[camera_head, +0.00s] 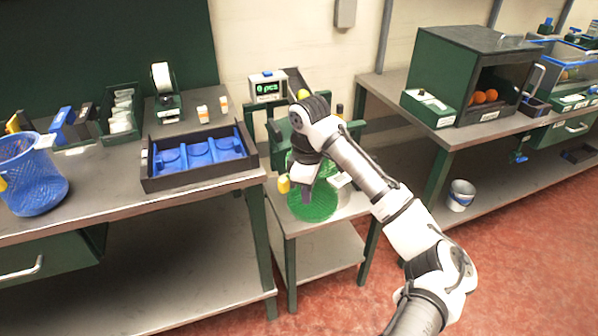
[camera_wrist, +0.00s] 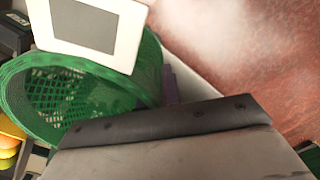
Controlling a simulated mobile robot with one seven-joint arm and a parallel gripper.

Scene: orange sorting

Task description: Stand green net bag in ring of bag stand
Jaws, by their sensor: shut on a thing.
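The green net bag (camera_head: 318,208) is at my gripper (camera_head: 306,186), over the small middle table in the head view. In the wrist view the bag (camera_wrist: 130,92) fills the left side, with its round mouth open and a white tag with a grey square (camera_wrist: 84,27) in front. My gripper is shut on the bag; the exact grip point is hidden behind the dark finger. Green frame parts (camera_head: 277,131) stand behind my arm near a display reading "0 pcs" (camera_head: 268,87). I cannot make out the bag stand's ring, or whether the bag touches it.
A black tray with blue hollows (camera_head: 200,160) and a blue mesh basket (camera_head: 36,180) stand on the left bench. A dark green box with oranges (camera_head: 484,97) stands on the right bench. A yellow part (camera_head: 283,184) is close left of the bag. A bucket (camera_head: 460,195) is below right.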

